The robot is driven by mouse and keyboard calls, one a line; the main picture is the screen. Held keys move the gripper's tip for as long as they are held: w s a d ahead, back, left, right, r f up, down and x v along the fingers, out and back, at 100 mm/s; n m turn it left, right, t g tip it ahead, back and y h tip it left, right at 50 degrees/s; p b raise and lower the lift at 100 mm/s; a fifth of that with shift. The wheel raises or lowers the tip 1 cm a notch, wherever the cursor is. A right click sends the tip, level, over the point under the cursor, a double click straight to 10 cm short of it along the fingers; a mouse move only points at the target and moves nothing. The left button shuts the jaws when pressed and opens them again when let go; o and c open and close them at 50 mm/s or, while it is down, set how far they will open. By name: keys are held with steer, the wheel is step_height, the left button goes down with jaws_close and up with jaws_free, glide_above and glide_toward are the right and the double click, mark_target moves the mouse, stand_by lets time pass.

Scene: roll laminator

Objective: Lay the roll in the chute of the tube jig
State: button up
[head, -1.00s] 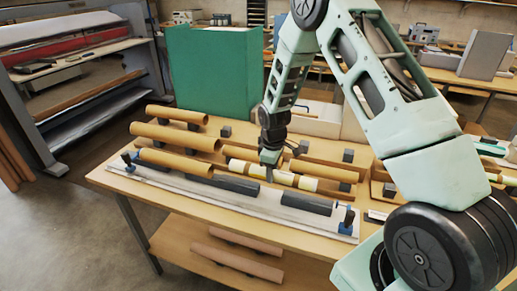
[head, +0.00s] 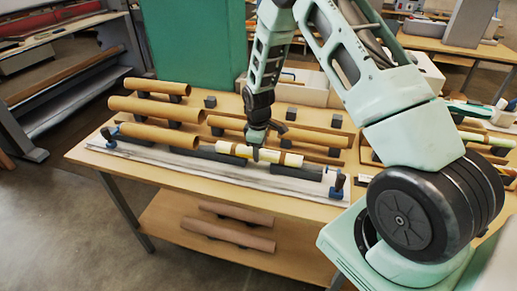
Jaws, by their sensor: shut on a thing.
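The roll (head: 233,149) is a cream tube with a brown band near its middle. My gripper (head: 256,155) points down and is shut on it near the middle. The tube jig (head: 155,153) is a long pale board along the table's front edge, with blue-and-black clamps at its ends (head: 108,136) (head: 338,183). Its dark grey chute blocks (head: 298,171) show just below the roll, which lies along the same direction. I cannot tell whether the roll touches the chute or is a little above it. The gripper hides part of the roll.
Brown tubes (head: 155,136) (head: 150,108) (head: 158,86) rest on dark blocks at the left of the table (head: 95,160); another (head: 315,137) lies behind the roll. A green box (head: 200,45) stands behind. More tubes (head: 228,235) lie on the lower shelf.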

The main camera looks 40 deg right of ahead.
steer(key=shift+f, duration=0.1)
stand_by(0.7)
steer(key=o, duration=1.2)
step_height(320, 180, up, 18)
steer(key=b, duration=0.4)
steer(key=shift+s+f+b, duration=0.1)
steer(key=shift+f+b, duration=0.15)
steer(key=shift+b, duration=0.05)
steer(key=shift+a, duration=0.1)
